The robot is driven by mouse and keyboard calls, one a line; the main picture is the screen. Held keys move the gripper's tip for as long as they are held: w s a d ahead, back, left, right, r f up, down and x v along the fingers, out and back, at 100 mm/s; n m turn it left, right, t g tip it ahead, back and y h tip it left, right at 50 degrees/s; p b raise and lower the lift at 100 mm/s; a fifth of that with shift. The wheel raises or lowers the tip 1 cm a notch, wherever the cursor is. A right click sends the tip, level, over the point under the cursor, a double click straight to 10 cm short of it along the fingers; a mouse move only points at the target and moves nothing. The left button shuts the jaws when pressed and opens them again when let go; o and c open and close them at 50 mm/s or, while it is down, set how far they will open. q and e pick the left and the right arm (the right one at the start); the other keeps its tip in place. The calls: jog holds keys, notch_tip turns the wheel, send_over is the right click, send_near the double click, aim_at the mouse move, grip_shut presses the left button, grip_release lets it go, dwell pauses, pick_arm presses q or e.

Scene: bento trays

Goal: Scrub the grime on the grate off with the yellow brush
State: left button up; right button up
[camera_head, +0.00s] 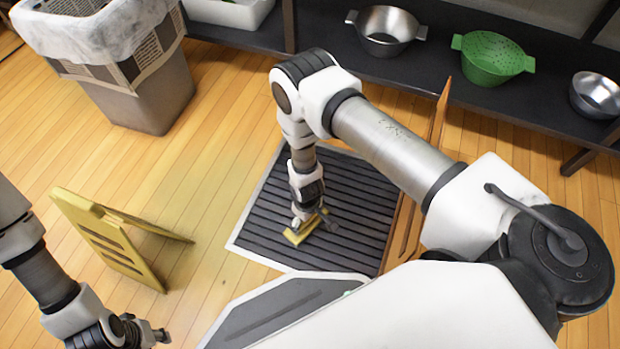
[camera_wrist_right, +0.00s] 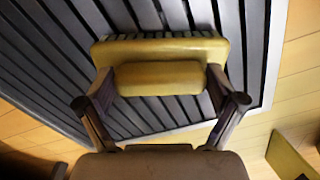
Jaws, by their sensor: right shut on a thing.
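The dark slatted grate (camera_head: 360,190) with a pale border lies in the floor at the centre of the head view. It fills much of the right wrist view (camera_wrist_right: 50,65). My right gripper (camera_head: 308,220) points down over it, shut on the yellow brush (camera_head: 296,235). In the right wrist view the two fingers hold the brush's yellow grip block (camera_wrist_right: 158,78), with bristles at the far edge toward the slats. Whether the bristles touch the grate is hard to tell. I make out no distinct grime. My left gripper (camera_head: 157,334) is low at the left, away from the grate.
A yellow folding floor sign (camera_head: 110,240) stands left of the grate. A lined bin (camera_head: 150,90) is at the upper left. A dark shelf (camera_head: 460,90) along the back holds a steel pot (camera_head: 387,30), a green colander (camera_head: 490,58) and a metal bowl (camera_head: 597,95).

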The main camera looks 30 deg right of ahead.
jog(key=shift+s, duration=0.1)
notch_tip(320, 180, up, 6)
jog(key=p, duration=0.5)
notch_tip(320, 180, up, 3)
jog(key=p, duration=0.3)
jog(key=shift+r, duration=0.1)
dwell(0.5)
